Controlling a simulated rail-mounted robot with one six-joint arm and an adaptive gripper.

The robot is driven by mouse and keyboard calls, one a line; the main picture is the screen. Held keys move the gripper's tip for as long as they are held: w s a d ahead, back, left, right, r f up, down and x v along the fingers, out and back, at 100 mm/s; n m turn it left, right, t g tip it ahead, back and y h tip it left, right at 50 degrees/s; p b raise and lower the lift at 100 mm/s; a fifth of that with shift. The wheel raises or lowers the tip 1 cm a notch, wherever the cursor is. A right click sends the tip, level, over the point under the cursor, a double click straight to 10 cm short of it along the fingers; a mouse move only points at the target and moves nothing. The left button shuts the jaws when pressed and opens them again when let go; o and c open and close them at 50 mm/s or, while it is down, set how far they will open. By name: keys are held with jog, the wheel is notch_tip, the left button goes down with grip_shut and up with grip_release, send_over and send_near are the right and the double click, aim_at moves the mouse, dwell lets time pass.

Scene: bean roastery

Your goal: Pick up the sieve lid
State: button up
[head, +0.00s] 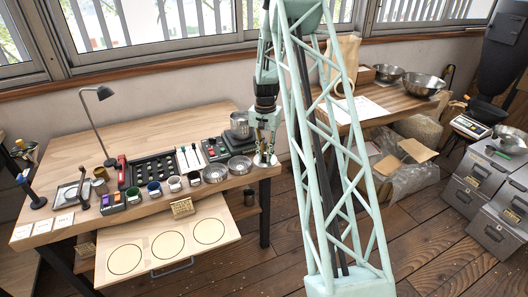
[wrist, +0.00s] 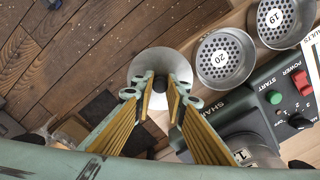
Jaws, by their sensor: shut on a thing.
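The sieve lid (wrist: 146,66) is a round silver disc with a black knob in its middle, seen in the wrist view beyond my fingertips. My gripper (wrist: 158,94) has its yellow-padded fingers on either side of the knob and is shut on it. The fingers hide part of the lid's near side. In the head view my gripper (head: 263,153) points down at the right end of the workbench, with the lid (head: 266,161) showing as a pale disc under it. I cannot tell whether the lid touches the bench.
Two perforated sieves, marked 20 (wrist: 222,78) and 19 (wrist: 290,35), sit beside the lid. A dark machine with start and power buttons (wrist: 275,122) is close on the right. The workbench (head: 155,128) holds cups and a lamp (head: 103,95). Wooden floor lies beyond the bench edge.

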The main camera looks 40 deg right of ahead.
jog(key=s+a+r+p, duration=0.1)
jog(key=s+a, duration=0.5)
jog(key=s, duration=0.3)
jog(key=shift+s, duration=0.4)
jog(key=shift+a, duration=0.1)
